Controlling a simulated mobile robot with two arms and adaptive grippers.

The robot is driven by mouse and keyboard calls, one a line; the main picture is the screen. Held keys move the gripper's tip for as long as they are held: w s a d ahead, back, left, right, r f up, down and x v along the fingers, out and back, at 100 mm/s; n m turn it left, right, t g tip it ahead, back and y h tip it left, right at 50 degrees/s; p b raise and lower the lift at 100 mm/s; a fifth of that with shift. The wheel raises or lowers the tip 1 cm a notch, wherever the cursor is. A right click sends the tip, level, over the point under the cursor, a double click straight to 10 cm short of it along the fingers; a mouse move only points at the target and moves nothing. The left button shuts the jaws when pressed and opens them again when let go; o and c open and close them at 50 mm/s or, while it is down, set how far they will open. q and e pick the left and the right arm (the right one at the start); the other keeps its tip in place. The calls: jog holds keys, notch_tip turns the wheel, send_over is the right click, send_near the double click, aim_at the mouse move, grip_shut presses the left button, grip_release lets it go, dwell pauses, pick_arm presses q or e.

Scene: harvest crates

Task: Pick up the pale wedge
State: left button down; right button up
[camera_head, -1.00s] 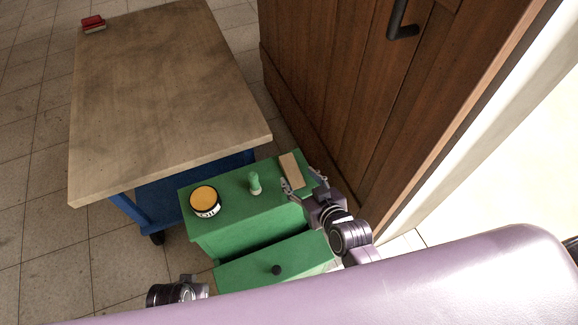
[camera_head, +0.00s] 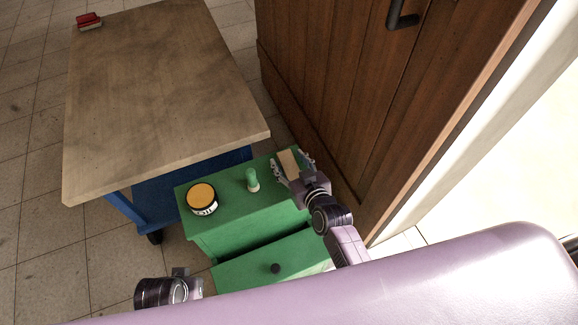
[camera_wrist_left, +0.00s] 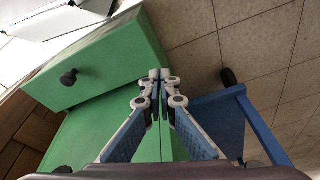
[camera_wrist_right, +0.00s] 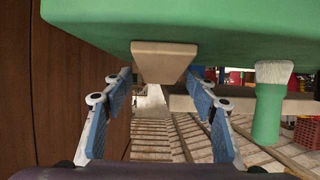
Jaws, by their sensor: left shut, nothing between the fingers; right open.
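The pale wedge (camera_head: 289,161) is a tan block lying on the green cabinet top at its right end. It also shows in the right wrist view (camera_wrist_right: 163,60), between and just beyond the fingers. My right gripper (camera_head: 293,166) is open, with one finger on each side of the wedge; I cannot tell whether they touch it. It also shows in the right wrist view (camera_wrist_right: 158,85). My left gripper (camera_wrist_left: 162,75) is shut and empty, above the cabinet's front in the left wrist view; in the head view its fingers are mostly hidden.
The green cabinet (camera_head: 225,225) has an open drawer (camera_head: 245,272) with a dark knob. On top stand a yellow-lidded jar (camera_head: 202,198) and a green brush (camera_head: 252,180). A wooden-topped blue cart (camera_head: 160,100) carries a red object (camera_head: 89,21). A wooden door (camera_head: 330,90) stands close on the right.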

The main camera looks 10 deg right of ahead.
pick_arm(q)
jog(key=shift+w+r, duration=0.1)
jog(key=shift+r, duration=1.25)
pick_arm(e)
jog(key=shift+x, duration=1.2)
jog(key=c, duration=1.2)
